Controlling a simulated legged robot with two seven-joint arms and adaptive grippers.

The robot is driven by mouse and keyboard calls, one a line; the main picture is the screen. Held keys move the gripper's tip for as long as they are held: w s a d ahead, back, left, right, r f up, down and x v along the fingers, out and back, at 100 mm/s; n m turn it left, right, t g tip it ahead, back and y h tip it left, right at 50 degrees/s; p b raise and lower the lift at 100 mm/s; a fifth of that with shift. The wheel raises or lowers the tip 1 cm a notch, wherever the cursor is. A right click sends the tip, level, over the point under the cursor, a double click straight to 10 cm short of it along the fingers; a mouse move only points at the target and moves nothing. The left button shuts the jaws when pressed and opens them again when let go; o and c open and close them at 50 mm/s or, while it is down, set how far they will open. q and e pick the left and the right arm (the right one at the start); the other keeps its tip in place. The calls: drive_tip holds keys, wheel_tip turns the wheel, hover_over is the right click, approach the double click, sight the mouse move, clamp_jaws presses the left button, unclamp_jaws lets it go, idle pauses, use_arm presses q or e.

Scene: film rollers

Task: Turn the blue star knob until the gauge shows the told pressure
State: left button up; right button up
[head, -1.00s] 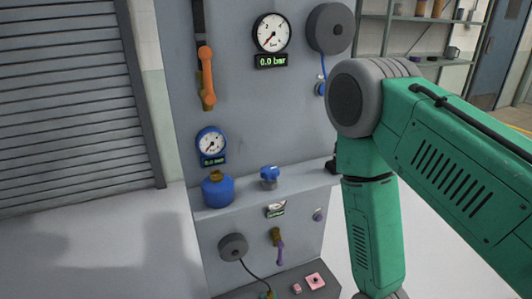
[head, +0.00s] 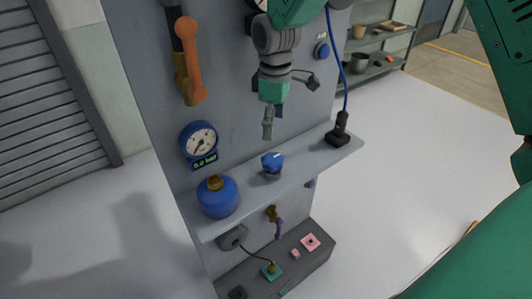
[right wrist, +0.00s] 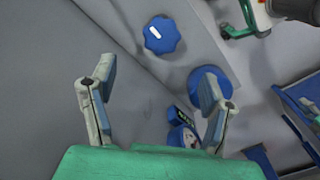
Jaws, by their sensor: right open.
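The blue star knob (head: 272,161) stands on the panel's grey ledge; its top has a white mark. It also shows in the right wrist view (right wrist: 161,35), ahead of the fingers. My right gripper (head: 268,131) hangs just above the knob, pointing down. The small blue gauge (head: 199,140) on the panel has a display that reads 0.0 bar. A second, upper gauge is almost wholly hidden behind my arm. My left gripper is not in view.
A blue bottle (head: 217,196) stands on the ledge (head: 318,159) left of the knob. A black plug-like block (head: 339,131) with a blue cable is at the ledge's right. An orange-handled lever (head: 191,60) hangs above the gauge. A lower shelf holds a pink square (head: 310,242).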

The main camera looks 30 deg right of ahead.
sight(271, 157)
drive_tip(key=f, duration=0.7)
drive_tip(key=a+f, duration=0.1)
drive_tip(key=f, duration=0.3)
drive_tip(key=shift+w+f, duration=0.1)
drive_tip(key=shift+d+f, duration=0.15)
drive_tip(key=shift+f, duration=0.35)
drive_tip(key=shift+d+f, duration=0.1)
drive_tip(key=shift+d, duration=0.2)
drive_tip(key=shift+a, duration=0.1)
drive_tip(key=c, duration=1.1)
drive_tip(key=shift+a, duration=0.1)
drive_tip(key=shift+c, duration=0.3)
